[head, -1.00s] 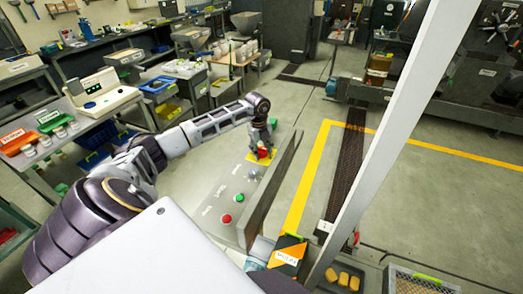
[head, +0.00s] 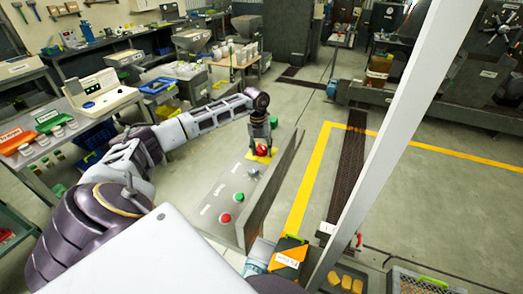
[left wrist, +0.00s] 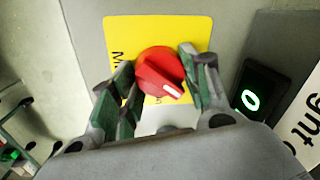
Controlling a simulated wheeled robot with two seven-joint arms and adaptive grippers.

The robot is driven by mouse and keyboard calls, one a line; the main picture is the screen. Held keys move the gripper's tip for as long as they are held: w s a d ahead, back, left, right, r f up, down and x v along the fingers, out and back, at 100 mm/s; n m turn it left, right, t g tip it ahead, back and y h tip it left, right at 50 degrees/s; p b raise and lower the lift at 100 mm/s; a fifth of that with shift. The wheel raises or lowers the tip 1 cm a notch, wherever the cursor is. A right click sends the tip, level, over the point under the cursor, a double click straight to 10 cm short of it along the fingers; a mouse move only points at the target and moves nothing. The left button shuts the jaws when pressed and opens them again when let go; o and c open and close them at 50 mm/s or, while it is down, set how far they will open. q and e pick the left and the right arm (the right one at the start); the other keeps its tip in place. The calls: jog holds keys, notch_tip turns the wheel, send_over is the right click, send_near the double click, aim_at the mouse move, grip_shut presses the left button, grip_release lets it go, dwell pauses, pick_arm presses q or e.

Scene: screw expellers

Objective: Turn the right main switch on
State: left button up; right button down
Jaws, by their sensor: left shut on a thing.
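The red rotary switch (head: 262,149) sits on a yellow plate (left wrist: 200,30) at the far end of the sloping grey panel (head: 231,195). In the left wrist view the red knob (left wrist: 158,72) shows a white mark pointing to the lower right. My left gripper (head: 261,140) comes down over the switch from above. Its two fingers lie on either side of the knob and are shut on it. The plate's lettering is partly hidden by a finger. My right gripper is not in view.
A red button (head: 225,218), a green button (head: 239,197) and a small grey knob (head: 253,173) sit lower on the panel. A black display (left wrist: 258,97) shows a green 0. An upright grey plate (head: 272,190) borders the panel's right side.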

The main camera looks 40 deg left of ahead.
aim_at(259, 145)
pick_arm(q)
jog(key=m+b, duration=0.1)
jog(key=m, duration=0.4)
jog(key=shift+a, duration=0.1)
jog(key=shift+w+a+m+g+b, duration=0.1)
jog(key=shift+m+g+b, duration=0.4)
jog(key=shift+m, duration=2)
jog(key=o, duration=1)
jog(key=shift+r, duration=0.1)
jog(key=shift+w+a+r, duration=0.1)
jog(key=shift+a+r, duration=0.05)
jog(key=shift+r, duration=1.8)
jog(key=shift+s+a+r, duration=0.1)
jog(key=shift+a+r, duration=0.05)
jog(key=shift+r, duration=1.85)
jog(key=shift+w+a+r, duration=0.1)
jog(key=shift+a+r, duration=0.05)
jog(key=shift+r, duration=1.8)
